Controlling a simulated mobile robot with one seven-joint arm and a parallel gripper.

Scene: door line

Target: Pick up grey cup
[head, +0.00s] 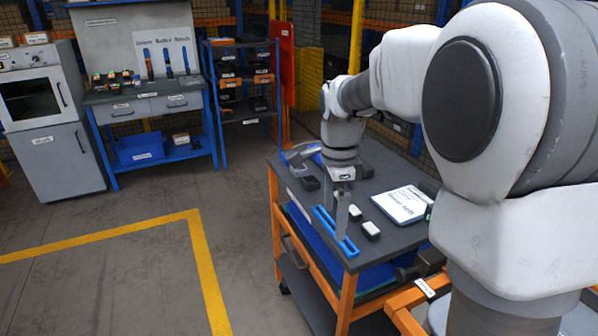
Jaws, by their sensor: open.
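I cannot make out a grey cup for certain in the head view; my arm and gripper hide part of the cart top. My gripper (342,215) points down over the front left part of the dark cart top (375,182), above or beside a blue open holder (348,247). Its jaws are open, and I see nothing held between them. Two small white-topped blocks (371,230) sit just right of the gripper. A rounded clear or grey item (297,156) lies at the cart's back left corner, too small to identify.
A white sheet or clipboard (404,204) lies on the cart's right side. Dark small items (311,183) lie left of the gripper. A workbench (150,105) with drawers, a grey cabinet (62,160) and a blue shelf (243,80) stand behind. The floor at left is clear, with yellow lines.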

